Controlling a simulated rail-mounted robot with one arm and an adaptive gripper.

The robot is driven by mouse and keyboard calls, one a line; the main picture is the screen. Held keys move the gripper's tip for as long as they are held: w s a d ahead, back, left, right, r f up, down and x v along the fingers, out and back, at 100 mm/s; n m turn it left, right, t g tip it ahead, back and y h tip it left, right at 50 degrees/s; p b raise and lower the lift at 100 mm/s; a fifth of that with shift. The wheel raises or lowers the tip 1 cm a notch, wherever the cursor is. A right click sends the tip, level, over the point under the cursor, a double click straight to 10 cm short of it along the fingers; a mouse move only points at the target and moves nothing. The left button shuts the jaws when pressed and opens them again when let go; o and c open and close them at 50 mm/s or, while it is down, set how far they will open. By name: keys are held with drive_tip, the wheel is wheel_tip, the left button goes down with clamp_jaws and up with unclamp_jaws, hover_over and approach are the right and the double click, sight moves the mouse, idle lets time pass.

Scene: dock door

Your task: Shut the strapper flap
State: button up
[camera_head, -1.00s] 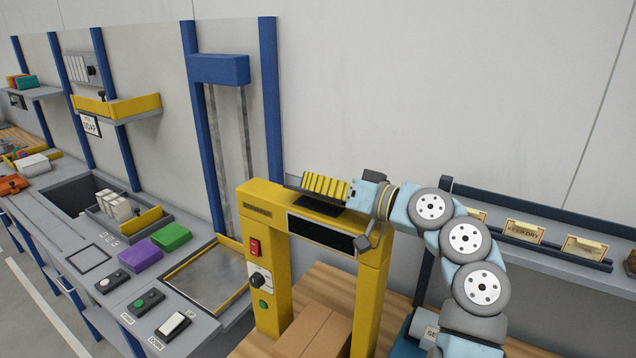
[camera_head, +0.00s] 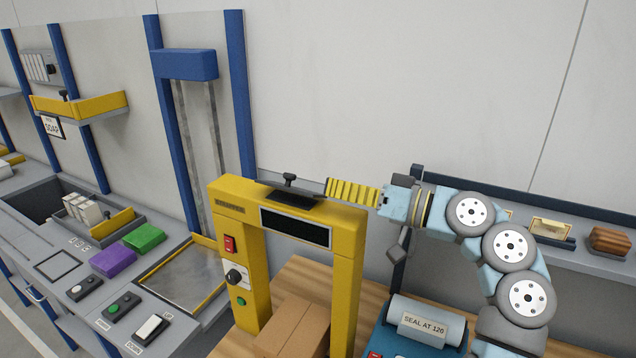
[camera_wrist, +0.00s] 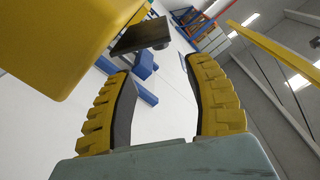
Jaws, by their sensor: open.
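The strapper (camera_head: 349,254) is a yellow arch over a wooden bench, with a black panel on its front beam. Its flap (camera_head: 270,184) is a thin dark plate with a black knob (camera_head: 290,178), seen nearly edge-on above a dark patch on the beam's top. It looks raised; its exact angle is hard to tell. My gripper (camera_head: 330,189) is open and empty, just right of the flap and above the beam's right end. In the wrist view, the flap (camera_wrist: 140,38) shows beyond my yellow-padded fingers, apart from them, with the yellow beam (camera_wrist: 50,40) at upper left.
A cardboard box (camera_head: 291,326) sits under the arch. A blue sealer (camera_head: 420,325) stands right of it, below my arm. A wall shelf (camera_head: 590,258) with a brown block runs behind my arm. The wall above the strapper is clear.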

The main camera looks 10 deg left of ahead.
drive_tip(key=shift+v, duration=0.8)
drive_tip(key=shift+c, duration=0.3)
